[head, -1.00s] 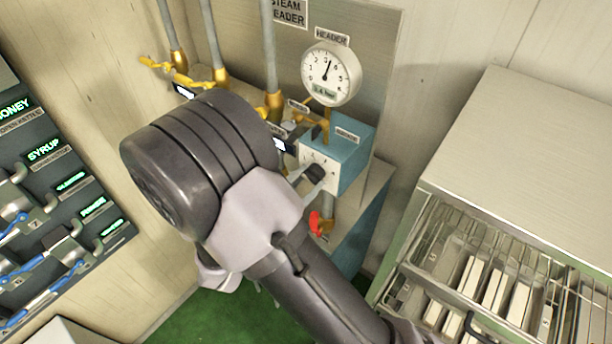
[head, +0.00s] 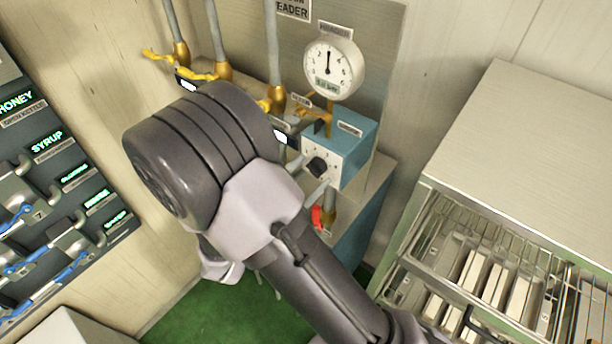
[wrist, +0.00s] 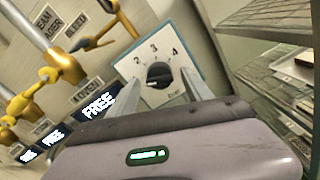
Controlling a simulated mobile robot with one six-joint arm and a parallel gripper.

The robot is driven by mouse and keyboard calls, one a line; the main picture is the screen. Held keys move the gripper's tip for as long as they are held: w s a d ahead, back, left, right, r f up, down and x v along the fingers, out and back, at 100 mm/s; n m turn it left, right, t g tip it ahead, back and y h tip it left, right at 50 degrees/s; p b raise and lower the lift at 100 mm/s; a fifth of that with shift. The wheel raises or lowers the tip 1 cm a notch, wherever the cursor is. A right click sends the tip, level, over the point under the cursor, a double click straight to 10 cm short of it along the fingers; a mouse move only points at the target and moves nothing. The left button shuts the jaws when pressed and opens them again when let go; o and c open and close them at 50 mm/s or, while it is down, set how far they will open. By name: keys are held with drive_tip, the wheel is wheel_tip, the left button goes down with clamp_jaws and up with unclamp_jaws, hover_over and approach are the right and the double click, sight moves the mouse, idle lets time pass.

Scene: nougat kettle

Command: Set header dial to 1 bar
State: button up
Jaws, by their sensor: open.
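The header dial is a black round knob (head: 318,167) on the white face of a blue box (head: 351,147) below the gauge. In the wrist view the knob (wrist: 159,75) sits on a white plate (wrist: 150,62) where I can read 2, 3 and 4. The knob's exact pointing is too small to tell. My gripper (wrist: 162,91) is open, with one finger to each side of the knob's lower part; I cannot tell whether they touch it. The round header gauge (head: 333,69) has its needle pointing nearly straight up. My wrist hides part of the box's left side.
A red handle (head: 317,216) hangs on the pipe below the box. Yellow valve levers (head: 165,60) and pipes stand to the left. A wire rack (head: 470,260) with pale bars is at the right, and a lever panel (head: 60,190) at the left.

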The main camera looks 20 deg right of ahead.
drive_tip(key=v, duration=1.7)
drive_tip(key=shift+s+a, duration=0.15)
